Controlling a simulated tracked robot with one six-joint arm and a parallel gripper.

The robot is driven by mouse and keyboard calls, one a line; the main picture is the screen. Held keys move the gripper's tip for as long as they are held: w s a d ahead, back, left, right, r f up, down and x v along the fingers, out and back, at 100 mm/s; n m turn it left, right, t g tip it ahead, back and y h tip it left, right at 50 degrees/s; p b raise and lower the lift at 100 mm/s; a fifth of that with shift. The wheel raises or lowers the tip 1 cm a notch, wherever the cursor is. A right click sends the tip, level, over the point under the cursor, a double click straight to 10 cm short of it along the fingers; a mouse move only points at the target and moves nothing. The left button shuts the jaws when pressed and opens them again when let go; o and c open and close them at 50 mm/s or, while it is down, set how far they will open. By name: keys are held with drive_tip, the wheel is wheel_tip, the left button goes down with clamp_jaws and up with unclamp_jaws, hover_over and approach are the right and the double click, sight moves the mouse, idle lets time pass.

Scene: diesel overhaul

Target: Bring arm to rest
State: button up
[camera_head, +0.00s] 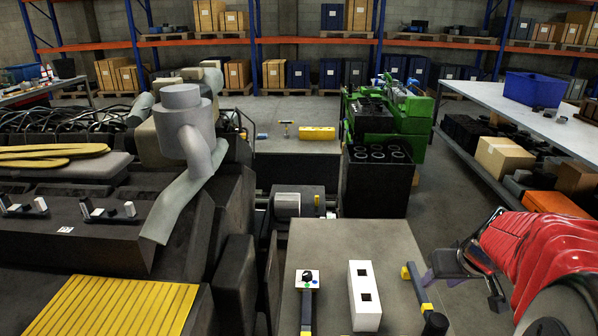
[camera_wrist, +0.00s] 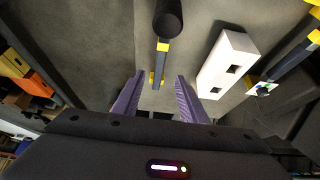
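My red arm (camera_head: 530,255) comes in from the right in the head view, bent, with its end beside the front table. My gripper (camera_head: 432,272) is near the table's right edge. In the wrist view my gripper (camera_wrist: 160,80) has its two purple fingers spread, with nothing held between them. A dark rod-like tool with yellow bands and a black round end (camera_wrist: 160,50) lies ahead of the fingertips. Its yellow end appears between the tips, with gaps on both sides. The same tool (camera_head: 418,288) lies on the right of the table in the head view.
The grey table (camera_head: 335,245) also bears a white block with two square holes (camera_head: 364,312) and another dark tool (camera_head: 306,310) by a white plate with a black knob (camera_head: 307,279). A green engine (camera_head: 412,120) stands behind. A bench with a blue bin (camera_head: 535,89) is at right.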

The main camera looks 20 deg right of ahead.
sight(422, 291)
drive_tip(key=shift+x, duration=5.15)
drive_tip(key=shift+r, duration=0.25)
drive_tip(key=shift+v, duration=5.2)
drive_tip(key=shift+x, duration=7.05)
drive_tip(key=shift+r, duration=0.1)
